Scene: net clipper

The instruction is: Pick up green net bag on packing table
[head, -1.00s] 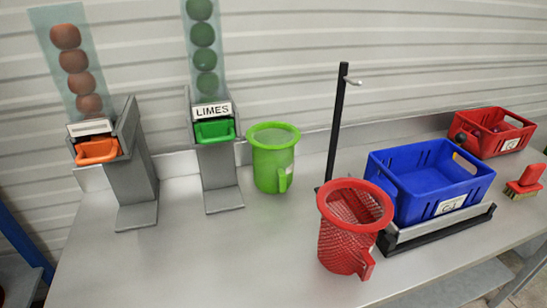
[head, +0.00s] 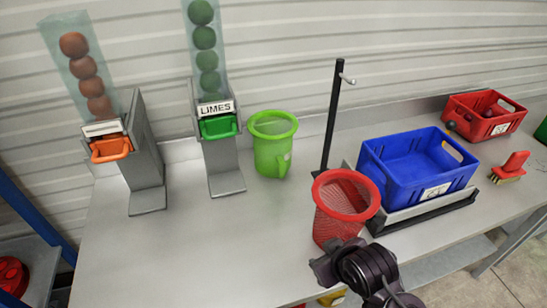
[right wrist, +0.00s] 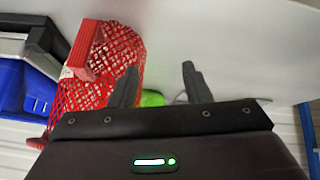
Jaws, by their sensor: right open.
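The green net bag (head: 270,155) stands upright on the packing table (head: 200,240), beside the limes dispenser. A small part of the green bag (right wrist: 152,99) shows between the fingers in the right wrist view; the rest is hidden. My right gripper (right wrist: 158,85) is open, with nothing between its fingertips. In the head view my right gripper (head: 328,263) is at the table's front, just in front of the red net bag (head: 335,225) and well short of the green one. My left gripper is not in view.
The red net bag (right wrist: 115,55) is close to the left finger in the right wrist view. A black hook post (head: 331,120), blue crate (head: 405,165), red crate (head: 480,120) and brush (head: 513,163) stand rightward. The limes dispenser (head: 221,165) and an orange-tray dispenser (head: 145,165) stand left. The table's left front is clear.

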